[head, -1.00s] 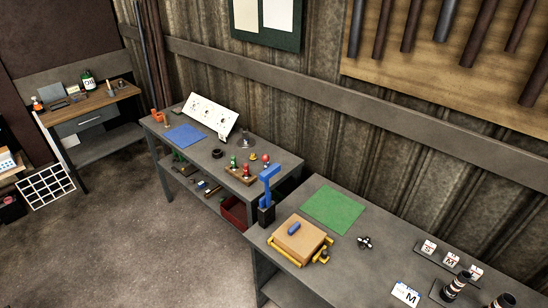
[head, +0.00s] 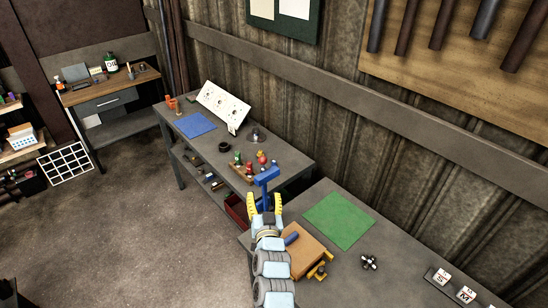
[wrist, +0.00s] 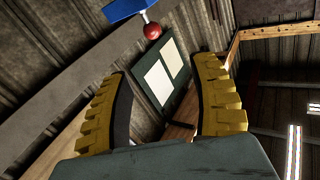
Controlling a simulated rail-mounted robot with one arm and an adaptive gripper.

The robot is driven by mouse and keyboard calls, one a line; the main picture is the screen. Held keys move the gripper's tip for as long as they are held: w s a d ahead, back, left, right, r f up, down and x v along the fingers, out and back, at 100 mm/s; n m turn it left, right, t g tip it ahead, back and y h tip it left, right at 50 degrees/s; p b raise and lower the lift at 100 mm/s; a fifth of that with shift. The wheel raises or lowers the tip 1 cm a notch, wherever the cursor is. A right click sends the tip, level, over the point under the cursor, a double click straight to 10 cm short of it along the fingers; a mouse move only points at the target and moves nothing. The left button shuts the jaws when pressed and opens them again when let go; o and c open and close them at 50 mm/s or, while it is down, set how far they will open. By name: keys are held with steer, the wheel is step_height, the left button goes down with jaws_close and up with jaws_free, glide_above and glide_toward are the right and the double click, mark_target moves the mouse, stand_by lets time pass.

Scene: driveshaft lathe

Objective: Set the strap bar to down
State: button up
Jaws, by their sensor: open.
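My gripper (head: 265,203) is open, its two yellow fingers spread and pointing away. It also shows in the wrist view (wrist: 168,85), with nothing between the fingers. In the head view it is by the left end of the near bench, just in front of a blue upright piece (head: 266,178) that has a sideways top. The lower part of that piece is hidden behind my gripper. A tan box (head: 306,252) with a blue cylinder (head: 291,238) and yellow fittings (head: 318,271) is beside my arm, partly covered by it. I cannot tell for sure which part is the strap bar.
A green mat (head: 339,220) lies behind the box, and a small dark knob-like part (head: 370,262) is to its right. The far bench (head: 222,165) holds a blue mat, a white panel and coloured pieces. In the wrist view a red ball (wrist: 152,31) hangs below a blue part (wrist: 130,10).

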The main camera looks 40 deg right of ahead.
steer(key=d, duration=0.2)
steer(key=p, duration=0.2)
glide_toward(263, 164)
steer(key=shift+x, duration=4.3)
steer(key=shift+w+d+r, duration=0.1)
steer(key=shift+w+d, duration=0.15)
steer(key=shift+w, duration=0.1)
steer(key=shift+w+d, duration=0.2)
steer(key=shift+w, duration=0.1)
steer(key=shift+w+d, duration=0.35)
steer(key=shift+w, duration=0.15)
steer(key=shift+w+d+b, duration=0.2)
steer(key=shift+b, duration=0.1)
